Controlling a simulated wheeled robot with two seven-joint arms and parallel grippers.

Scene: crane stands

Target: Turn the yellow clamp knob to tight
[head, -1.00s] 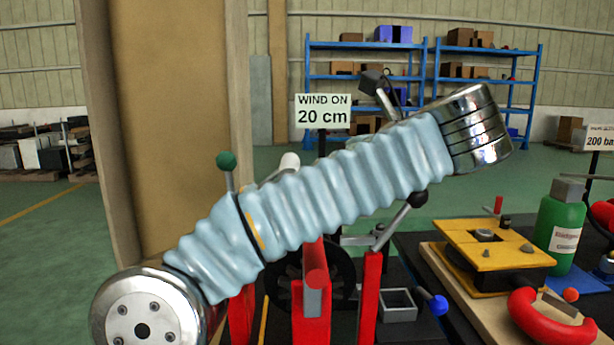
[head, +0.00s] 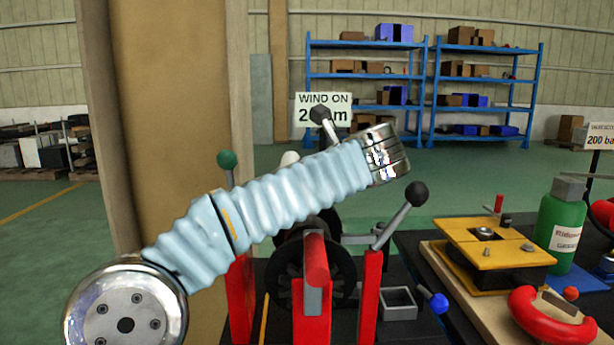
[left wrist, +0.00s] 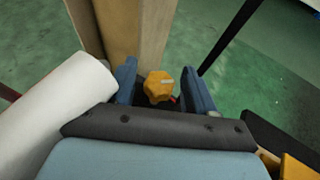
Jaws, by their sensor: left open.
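The yellow clamp knob (left wrist: 159,87) shows in the left wrist view, with a pale line on its face and a small red mark at its lower right edge. My left gripper (left wrist: 160,70) is open, with one blue finger on each side of the knob. The knob lies between the fingers, and I see gaps on both sides. I cannot tell how deep it sits between them. In the head view my left arm crosses the stand, and its gripper and this knob are hidden. My right gripper is in neither view.
Red stand posts (head: 368,300), a black-ball lever (head: 416,194) and a green-ball lever (head: 227,159) surround my arm. A white cylinder (left wrist: 65,105) lies close left of the gripper. A green bottle (head: 562,225) and yellow-topped block (head: 485,240) stand at right.

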